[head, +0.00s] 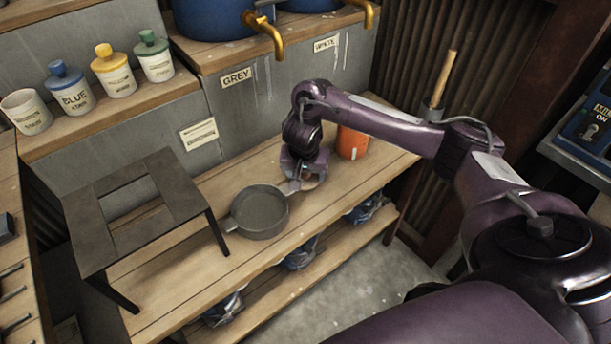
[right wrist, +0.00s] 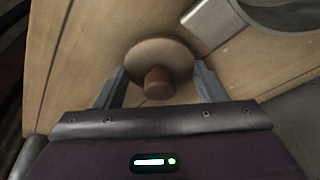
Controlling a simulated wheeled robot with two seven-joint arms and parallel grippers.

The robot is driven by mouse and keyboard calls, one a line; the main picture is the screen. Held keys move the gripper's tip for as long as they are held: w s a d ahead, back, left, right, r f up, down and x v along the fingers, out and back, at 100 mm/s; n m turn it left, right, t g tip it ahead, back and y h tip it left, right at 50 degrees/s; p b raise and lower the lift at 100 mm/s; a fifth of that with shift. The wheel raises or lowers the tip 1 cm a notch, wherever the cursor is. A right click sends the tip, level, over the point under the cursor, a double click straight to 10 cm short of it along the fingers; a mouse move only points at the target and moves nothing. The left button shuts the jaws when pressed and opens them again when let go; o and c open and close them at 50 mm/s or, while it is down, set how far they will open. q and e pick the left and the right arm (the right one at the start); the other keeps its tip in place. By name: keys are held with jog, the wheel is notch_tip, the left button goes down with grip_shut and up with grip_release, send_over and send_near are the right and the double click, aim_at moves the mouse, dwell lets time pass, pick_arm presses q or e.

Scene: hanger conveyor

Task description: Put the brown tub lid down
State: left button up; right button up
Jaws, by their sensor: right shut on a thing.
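The brown tub lid (right wrist: 150,52) is a round tan disc with a darker brown knob, between the two fingers of my right gripper (right wrist: 162,80) in the right wrist view. My right gripper is shut on it. In the head view my right gripper (head: 303,172) is low over the wooden bench top (head: 330,205), and only a sliver of the lid (head: 310,183) shows beneath it. I cannot tell whether the lid touches the bench. My left gripper is not in view.
A grey pan (head: 260,212) stands just left of the gripper, its handle close to the fingers. An orange tub (head: 352,142) stands behind to the right. A dark frame stand (head: 140,215) takes the bench's left part. Paint bottles (head: 115,75) line a higher shelf.

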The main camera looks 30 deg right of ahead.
aim_at(304, 186)
jog(key=o, duration=1)
jog(key=shift+f, duration=0.1)
jog(key=shift+r, duration=0.35)
jog(key=p+v, duration=0.9)
jog(key=v, duration=0.2)
jog(key=shift+s+a+r+p, duration=0.15)
jog(key=shift+r+p, duration=0.15)
